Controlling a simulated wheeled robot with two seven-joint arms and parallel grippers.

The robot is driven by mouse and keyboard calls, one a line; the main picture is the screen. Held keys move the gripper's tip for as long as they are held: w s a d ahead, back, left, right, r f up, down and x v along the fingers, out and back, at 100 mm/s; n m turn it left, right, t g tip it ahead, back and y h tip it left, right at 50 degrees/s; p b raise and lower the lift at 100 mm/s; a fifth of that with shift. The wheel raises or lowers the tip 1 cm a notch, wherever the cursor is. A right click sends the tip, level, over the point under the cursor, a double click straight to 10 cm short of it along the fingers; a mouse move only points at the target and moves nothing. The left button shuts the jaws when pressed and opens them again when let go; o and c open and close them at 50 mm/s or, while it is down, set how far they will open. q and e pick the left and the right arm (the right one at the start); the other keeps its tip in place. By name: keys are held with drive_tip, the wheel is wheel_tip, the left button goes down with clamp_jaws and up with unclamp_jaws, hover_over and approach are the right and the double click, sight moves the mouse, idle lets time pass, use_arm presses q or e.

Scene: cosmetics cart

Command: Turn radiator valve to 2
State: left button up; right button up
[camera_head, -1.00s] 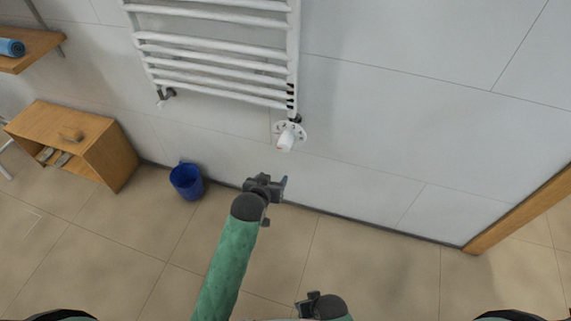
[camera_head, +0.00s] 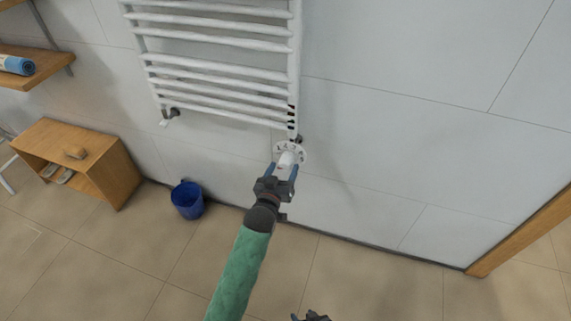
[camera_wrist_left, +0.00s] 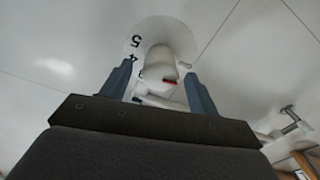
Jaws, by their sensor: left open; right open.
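The radiator valve is a white knob (camera_head: 287,158) with a white numbered dial plate (camera_head: 303,152) behind it, at the lower right corner of the towel radiator (camera_head: 215,60). In the left wrist view the knob (camera_wrist_left: 159,66) has a red mark, and the digits 5 and 4 show on the dial (camera_wrist_left: 133,42). My left gripper (camera_head: 282,171) is open, its fingers on either side of the knob's outer end; I cannot tell whether they touch it. In the left wrist view the fingers (camera_wrist_left: 160,85) show a gap beside the knob. My right gripper (camera_head: 311,316) is barely in view at the bottom edge, open and away from the valve.
A blue bucket (camera_head: 187,200) stands on the floor by the wall. A wooden cabinet (camera_head: 110,165) is at the left, below a wooden shelf (camera_head: 40,68) with a rolled blue item (camera_head: 16,65). A wooden door frame (camera_head: 520,232) is at the right. The floor between is clear.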

use_arm(q)
drive_tip(key=shift+x, duration=1.4)
drive_tip(key=c, duration=1)
